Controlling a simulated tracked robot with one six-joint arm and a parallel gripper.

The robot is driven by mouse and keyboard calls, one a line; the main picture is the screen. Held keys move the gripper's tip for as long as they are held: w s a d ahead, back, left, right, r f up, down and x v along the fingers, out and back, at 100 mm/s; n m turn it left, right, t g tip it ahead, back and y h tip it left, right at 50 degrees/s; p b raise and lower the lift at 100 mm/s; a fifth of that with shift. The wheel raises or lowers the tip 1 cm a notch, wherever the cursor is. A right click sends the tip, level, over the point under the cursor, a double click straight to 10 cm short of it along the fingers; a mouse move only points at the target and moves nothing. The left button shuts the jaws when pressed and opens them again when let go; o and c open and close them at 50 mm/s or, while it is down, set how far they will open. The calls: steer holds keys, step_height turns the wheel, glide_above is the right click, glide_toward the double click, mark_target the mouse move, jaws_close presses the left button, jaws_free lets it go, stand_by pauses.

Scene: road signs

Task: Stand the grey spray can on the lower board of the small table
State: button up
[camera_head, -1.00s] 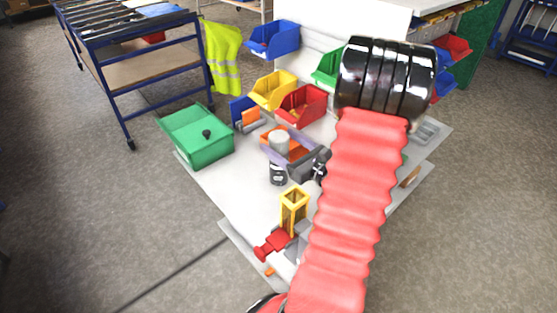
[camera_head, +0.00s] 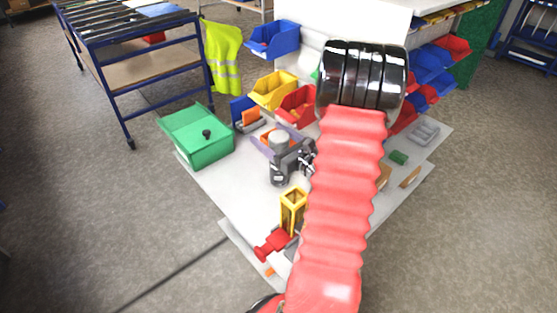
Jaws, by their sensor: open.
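The grey spray can (camera_head: 279,174) stands upright on the white top of the small table (camera_head: 232,197), left of my arm. My gripper (camera_head: 287,160) is open and right at the can, overlapping its middle in this view. I cannot tell whether its fingers touch the can. The lower board (camera_head: 236,240) shows only as a strip under the table's front edge; the rest of it is hidden. My red-sleeved arm hides much of the table's right half.
A yellow frame-like object (camera_head: 293,210) and a red tool (camera_head: 270,246) lie in front of the can. An orange-and-purple tray (camera_head: 262,143) is behind it. A green box (camera_head: 198,137) stands at the left corner. Coloured bins (camera_head: 273,91) line the back.

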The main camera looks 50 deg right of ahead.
stand_by(0.5)
jaws_close()
stand_by(0.8)
